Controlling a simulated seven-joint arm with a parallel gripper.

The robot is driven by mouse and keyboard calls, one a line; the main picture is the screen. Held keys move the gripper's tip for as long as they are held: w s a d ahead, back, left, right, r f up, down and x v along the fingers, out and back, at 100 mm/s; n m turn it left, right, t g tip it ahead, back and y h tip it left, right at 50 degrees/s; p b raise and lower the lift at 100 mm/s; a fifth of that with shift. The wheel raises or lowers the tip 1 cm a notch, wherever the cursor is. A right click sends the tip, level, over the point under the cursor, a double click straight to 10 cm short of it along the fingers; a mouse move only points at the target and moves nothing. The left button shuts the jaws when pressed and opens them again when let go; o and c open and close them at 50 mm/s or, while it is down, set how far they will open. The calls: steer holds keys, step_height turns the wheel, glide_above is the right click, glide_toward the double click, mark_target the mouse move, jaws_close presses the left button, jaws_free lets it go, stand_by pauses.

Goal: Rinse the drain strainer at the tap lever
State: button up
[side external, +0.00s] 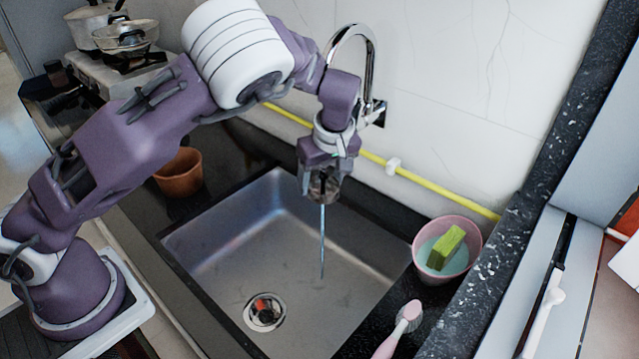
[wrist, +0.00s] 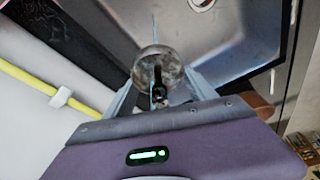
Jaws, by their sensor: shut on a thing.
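My gripper (side external: 322,192) is over the back of the sink, pointing down, below the tap (side external: 370,50). In the wrist view my gripper (wrist: 158,85) is shut on the drain strainer (wrist: 147,64), a round metal cup with a black knob. In the side view the strainer is small and mostly hidden between the fingers. A thin stream of water (side external: 322,245) falls from the strainer to the sink floor. The tap lever (side external: 376,113) is by the tap's base, partly behind my arm. The drain (side external: 264,311) is uncovered by the strainer, with red and green bits in it.
The steel sink (side external: 215,240) is otherwise empty. A pink bowl (side external: 423,262) with a green sponge (side external: 446,248) stands right of it, near a pink brush (side external: 398,332). A clay pot (side external: 180,174) stands left. A yellow pipe (side external: 440,188) runs along the wall.

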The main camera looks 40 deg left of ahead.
stand_by(0.3)
steer(key=shift+a, duration=0.5)
steer(key=shift+d, duration=0.1)
steer(key=shift+d, duration=0.5)
steer(key=shift+a, duration=0.1)
steer(key=shift+a, duration=0.5)
steer(key=s, duration=0.8)
steer(key=shift+a, duration=0.3)
steer(key=shift+r, duration=0.1)
stand_by(0.7)
